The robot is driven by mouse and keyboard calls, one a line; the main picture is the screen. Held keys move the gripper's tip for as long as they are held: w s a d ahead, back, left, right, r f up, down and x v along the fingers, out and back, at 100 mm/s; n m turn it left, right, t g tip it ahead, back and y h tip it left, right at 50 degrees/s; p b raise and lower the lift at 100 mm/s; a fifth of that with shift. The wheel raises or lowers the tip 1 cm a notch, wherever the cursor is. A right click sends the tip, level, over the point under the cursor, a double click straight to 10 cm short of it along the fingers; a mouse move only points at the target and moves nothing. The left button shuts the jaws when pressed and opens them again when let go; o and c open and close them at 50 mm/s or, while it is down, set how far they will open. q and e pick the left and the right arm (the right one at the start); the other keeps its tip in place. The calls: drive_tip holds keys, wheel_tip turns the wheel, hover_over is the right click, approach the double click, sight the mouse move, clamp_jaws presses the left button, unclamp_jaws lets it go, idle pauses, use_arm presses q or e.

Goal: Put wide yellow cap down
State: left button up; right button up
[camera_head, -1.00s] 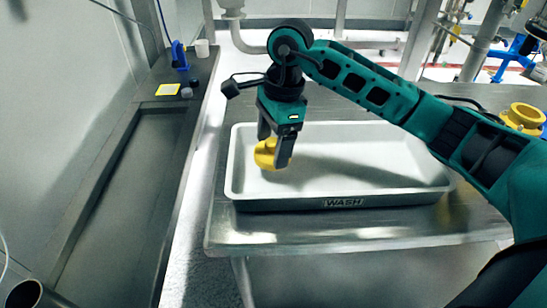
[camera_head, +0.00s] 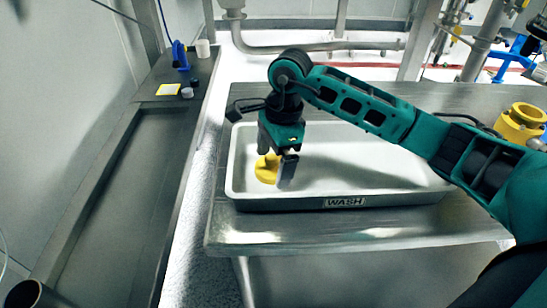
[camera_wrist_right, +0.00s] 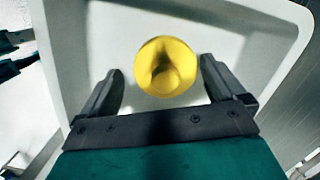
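The wide yellow cap (camera_head: 266,168) is in the left part of the white tray labelled WASH (camera_head: 400,192), and it appears to rest on the tray floor. My right gripper (camera_head: 276,167) points down over the tray with its fingers around the cap. In the right wrist view the cap (camera_wrist_right: 165,67) sits between the two fingers of the right gripper (camera_wrist_right: 163,74), with a visible gap on each side. The right gripper is open. Part of the cap is hidden behind a finger in the head view. My left gripper is not in view.
The tray's raised walls surround the gripper, and its right part is clear. A yellow fitting (camera_head: 520,122) stands at the right of the metal table (camera_head: 330,232).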

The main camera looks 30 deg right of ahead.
drive_tip(key=r, duration=0.4)
drive_tip(key=d+r, duration=0.1)
drive_tip(key=r, duration=0.7)
drive_tip(key=shift+s+d+r, duration=0.1)
drive_tip(key=shift+s+d, duration=0.1)
drive_tip(key=shift+d, duration=0.15)
